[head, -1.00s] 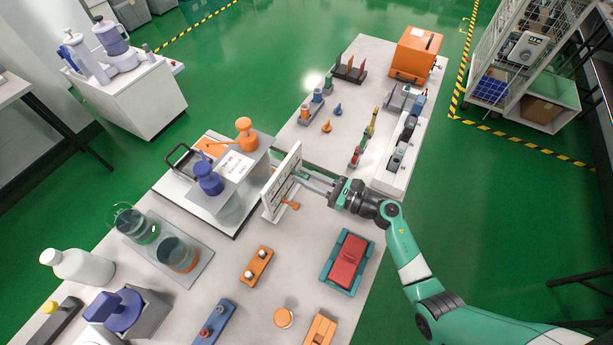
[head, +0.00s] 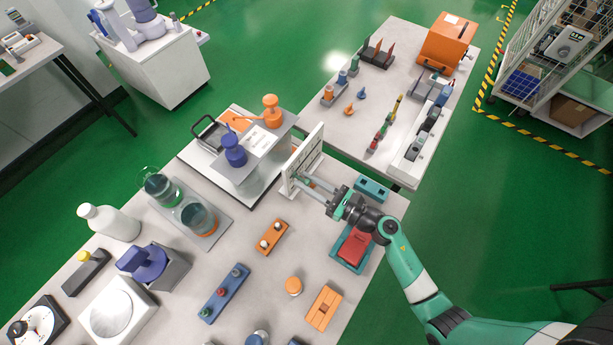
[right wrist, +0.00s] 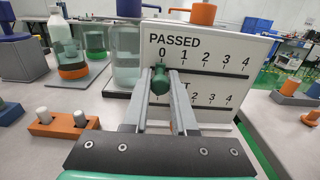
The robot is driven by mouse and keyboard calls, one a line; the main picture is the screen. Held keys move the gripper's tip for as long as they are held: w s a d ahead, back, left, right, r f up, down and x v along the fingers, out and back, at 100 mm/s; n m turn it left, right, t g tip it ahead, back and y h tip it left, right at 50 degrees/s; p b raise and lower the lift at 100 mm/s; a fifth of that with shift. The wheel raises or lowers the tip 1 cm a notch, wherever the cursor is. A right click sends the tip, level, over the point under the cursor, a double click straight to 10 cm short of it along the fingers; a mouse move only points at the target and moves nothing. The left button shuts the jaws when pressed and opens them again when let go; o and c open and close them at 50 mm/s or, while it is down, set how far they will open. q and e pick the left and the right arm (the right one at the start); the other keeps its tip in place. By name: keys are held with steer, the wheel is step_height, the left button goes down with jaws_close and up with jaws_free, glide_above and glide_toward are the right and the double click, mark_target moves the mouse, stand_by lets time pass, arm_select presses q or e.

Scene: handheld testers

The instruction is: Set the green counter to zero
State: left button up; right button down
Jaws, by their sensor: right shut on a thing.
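A white upright board (head: 312,152) stands on the near table. In the right wrist view its face (right wrist: 215,60) has a row labelled PASSED with marks 0 to 4, and a second, partly hidden row below. The green counter (right wrist: 159,80) is a dark green peg in the upper row, seen directly below the 0. My right gripper (right wrist: 159,84) is shut on it, its fingers on either side. In the head view my right gripper (head: 301,180) reaches the board's face from the right. The counter is too small to make out there. My left gripper is not in view.
A red block in a teal tray (head: 352,248) lies below my right arm, with a teal two-hole block (head: 372,188) close by. An orange block with two pegs (head: 268,237) stands in front of the board.

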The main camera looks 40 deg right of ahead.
steer(key=c, duration=0.7)
jaws_free()
steer(key=shift+a, duration=0.25)
steer(key=shift+d, duration=0.1)
steer(key=shift+s, duration=0.1)
steer(key=s+d+p, duration=0.1)
steer(key=s+d, duration=0.1)
steer(key=s, duration=0.9)
steer(key=shift+s+d, duration=0.15)
